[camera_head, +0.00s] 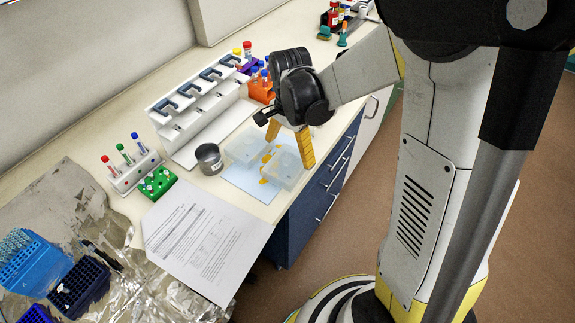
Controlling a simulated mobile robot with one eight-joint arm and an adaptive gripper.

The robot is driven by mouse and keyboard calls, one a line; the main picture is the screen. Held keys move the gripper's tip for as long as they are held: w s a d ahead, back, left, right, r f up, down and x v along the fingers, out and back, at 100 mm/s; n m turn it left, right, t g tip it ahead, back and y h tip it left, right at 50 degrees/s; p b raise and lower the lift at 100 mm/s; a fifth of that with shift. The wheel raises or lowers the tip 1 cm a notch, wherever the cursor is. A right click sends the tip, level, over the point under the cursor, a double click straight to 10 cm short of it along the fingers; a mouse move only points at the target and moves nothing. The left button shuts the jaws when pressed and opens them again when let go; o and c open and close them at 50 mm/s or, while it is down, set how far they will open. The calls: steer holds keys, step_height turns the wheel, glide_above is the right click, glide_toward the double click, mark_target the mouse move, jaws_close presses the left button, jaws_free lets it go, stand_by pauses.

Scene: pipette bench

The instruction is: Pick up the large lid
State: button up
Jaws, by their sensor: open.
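Two clear, shallow plastic pieces lie side by side near the bench's front edge. One is the left clear piece (240,149) and the other is the right clear piece (282,174). I cannot tell for sure which is the large lid. Small yellow bits (265,158) show between them. My gripper (288,150) points down over the right piece, its two yellow fingers apart with nothing held between them. One finger stands by the right piece's right side. The fingers and wrist hide part of the pieces' far edges.
A light blue mat (245,184) lies under the pieces. A metal cup (208,158) stands close on the left, a white pipette stand (195,115) behind. An orange tube rack (260,90) is near my wrist. Printed paper (200,240) covers the front bench.

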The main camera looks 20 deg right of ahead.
mark_target(287, 160)
steer(key=f, duration=0.1)
steer(key=f+b, duration=0.1)
steer(key=f, duration=0.2)
steer(key=shift+a+f+b, duration=0.15)
steer(key=shift+a+b, duration=0.15)
steer(key=shift+a, duration=0.05)
steer(key=shift+s, duration=0.1)
steer(key=c, duration=0.9)
steer(key=shift+c, duration=0.2)
steer(key=shift+r, duration=0.2)
